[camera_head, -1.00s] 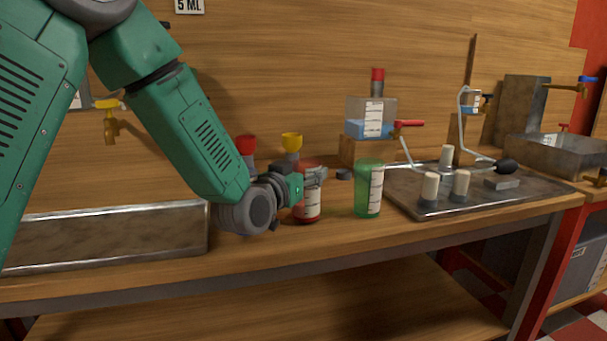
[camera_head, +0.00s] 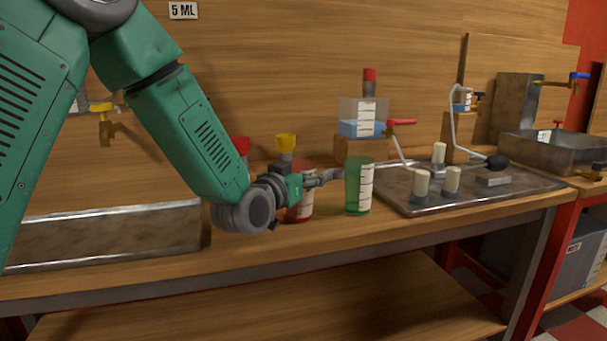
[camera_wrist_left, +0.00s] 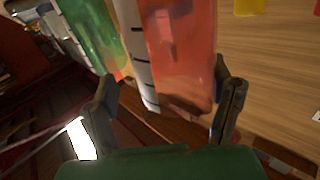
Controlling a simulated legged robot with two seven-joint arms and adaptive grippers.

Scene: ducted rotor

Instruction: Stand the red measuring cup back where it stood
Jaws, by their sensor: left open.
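The red measuring cup (camera_head: 300,208) stands upright on the wooden bench, left of the green measuring cup (camera_head: 359,188). My left gripper (camera_head: 325,178) is at the red cup's upper part and hides some of it. In the left wrist view, the red cup (camera_wrist_left: 182,50) with its white scale strip lies between the two spread fingers of my left gripper (camera_wrist_left: 165,80). The fingers are open, with a gap visible on both sides of the cup. The green cup (camera_wrist_left: 92,35) is beside it there. My right gripper is not in view.
A metal tray (camera_head: 405,205) with several white-topped pegs lies right of the green cup. A clear tank of blue liquid (camera_head: 362,118) stands behind on a wooden block. Yellow (camera_head: 286,143) and red (camera_head: 241,146) tops show behind my gripper. The front bench strip is clear.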

